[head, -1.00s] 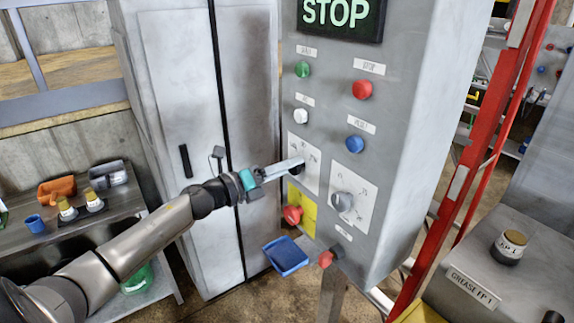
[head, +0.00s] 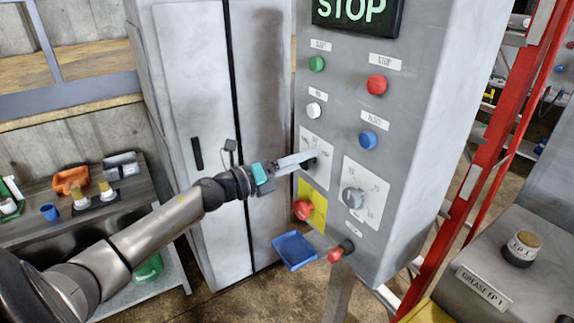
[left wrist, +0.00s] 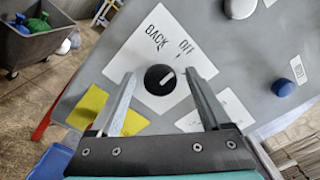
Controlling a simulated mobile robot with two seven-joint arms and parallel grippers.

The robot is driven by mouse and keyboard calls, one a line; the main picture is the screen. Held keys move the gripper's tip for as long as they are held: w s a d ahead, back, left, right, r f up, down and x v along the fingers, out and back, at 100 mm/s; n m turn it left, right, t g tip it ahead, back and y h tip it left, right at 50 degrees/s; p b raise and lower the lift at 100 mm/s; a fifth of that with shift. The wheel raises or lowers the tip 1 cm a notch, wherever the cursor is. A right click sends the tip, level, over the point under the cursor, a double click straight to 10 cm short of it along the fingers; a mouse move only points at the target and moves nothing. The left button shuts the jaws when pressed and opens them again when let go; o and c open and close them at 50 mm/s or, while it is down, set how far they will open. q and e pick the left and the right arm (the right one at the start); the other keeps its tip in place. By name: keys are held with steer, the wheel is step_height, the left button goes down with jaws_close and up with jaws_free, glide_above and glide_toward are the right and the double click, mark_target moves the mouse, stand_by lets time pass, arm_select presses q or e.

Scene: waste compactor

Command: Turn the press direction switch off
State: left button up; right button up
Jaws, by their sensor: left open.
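The press direction switch is a round black knob with a white line (left wrist: 160,79), on a white plate marked BACK and OFF (left wrist: 140,50). In the left wrist view its line slants to the upper right, roughly toward OFF. My left gripper (left wrist: 160,73) is open, with one finger on either side of the knob. A gap shows between each finger and the knob in this view. In the head view the left gripper (head: 308,159) reaches the panel at the switch, and its fingers mostly hide the knob. My right gripper is not in view.
The grey panel has a red button (head: 377,84), a blue button (head: 368,139), a grey rotary knob (head: 353,199) and a red emergency button on yellow (head: 303,210) near the switch. A blue tray (head: 295,251) sits below. A red ladder rail (head: 480,150) stands to the right.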

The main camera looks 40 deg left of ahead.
arm_select(q)
steer(key=b+v, duration=0.2)
steer(key=v, duration=1.3)
steer(key=shift+f, duration=0.1)
stand_by(0.4)
